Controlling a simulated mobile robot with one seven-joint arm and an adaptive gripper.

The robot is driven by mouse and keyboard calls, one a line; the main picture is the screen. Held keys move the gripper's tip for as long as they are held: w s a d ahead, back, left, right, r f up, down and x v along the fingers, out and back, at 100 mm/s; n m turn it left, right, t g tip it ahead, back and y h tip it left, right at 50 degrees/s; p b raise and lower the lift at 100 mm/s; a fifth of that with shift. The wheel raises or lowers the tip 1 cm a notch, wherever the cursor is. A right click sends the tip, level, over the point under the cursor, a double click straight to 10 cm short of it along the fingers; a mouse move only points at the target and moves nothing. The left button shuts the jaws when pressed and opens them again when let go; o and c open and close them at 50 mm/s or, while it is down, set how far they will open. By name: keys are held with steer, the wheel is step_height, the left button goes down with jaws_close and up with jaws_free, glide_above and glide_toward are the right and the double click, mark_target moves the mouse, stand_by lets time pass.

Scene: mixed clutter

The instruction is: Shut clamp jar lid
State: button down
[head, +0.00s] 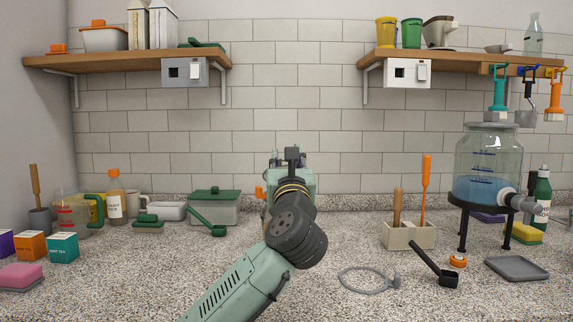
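My gripper (291,158) is in the middle of the head view, above the counter and pointing away toward the tiled wall. My arm covers most of it, so its fingers cannot be made out clearly. I cannot clearly identify a clamp jar or its lid. A small orange part (260,193) shows just left of my gripper; what it belongs to is hidden behind my arm. A large clear glass jar (489,155) with blue liquid, a grey top and a tap stands on a black stand at the right, well apart from my gripper.
A green-lidded container (214,208) and green scoop (205,223) lie left of my arm. A beige holder (409,235), black scoop (436,264), grey cord loop (368,280) and grey tray (516,268) are at right. The front-left middle counter (135,285) is clear.

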steer(key=shift+s+f, duration=0.3)
steer(key=shift+f, duration=0.35)
steer(key=c, duration=1.5)
jaws_free()
steer(key=o, duration=0.3)
steer(key=shift+s, duration=0.15)
steer(key=v, duration=1.1)
steer(key=shift+s+f, duration=0.15)
steer(key=shift+s, duration=0.25)
